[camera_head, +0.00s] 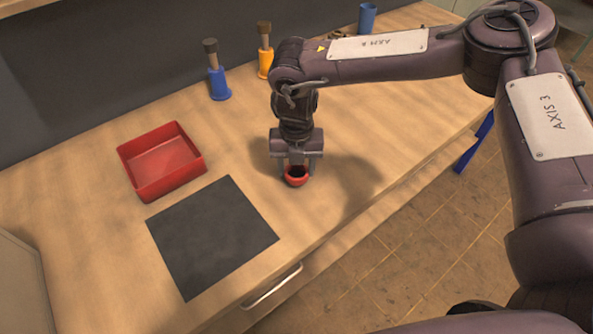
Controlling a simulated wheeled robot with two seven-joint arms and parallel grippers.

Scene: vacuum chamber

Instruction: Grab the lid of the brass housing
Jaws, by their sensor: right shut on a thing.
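My right gripper (296,170) points straight down over the wooden workbench, right of the black mat. It is shut on a small red round piece (296,182) with a dark hollow in its top, at or close to the bench surface. The fingers hide part of this piece, and I cannot tell whether it is the lid. No brass-coloured housing can be made out in this view. My left gripper is not in view.
A red open tray (161,173) and a flat black mat (210,237) lie to the left on the workbench (110,225). A blue tool (218,82) and a yellow tool (265,58) stand upright behind. A blue cup (367,18) stands at the back. The bench's front edge is close to the gripper.

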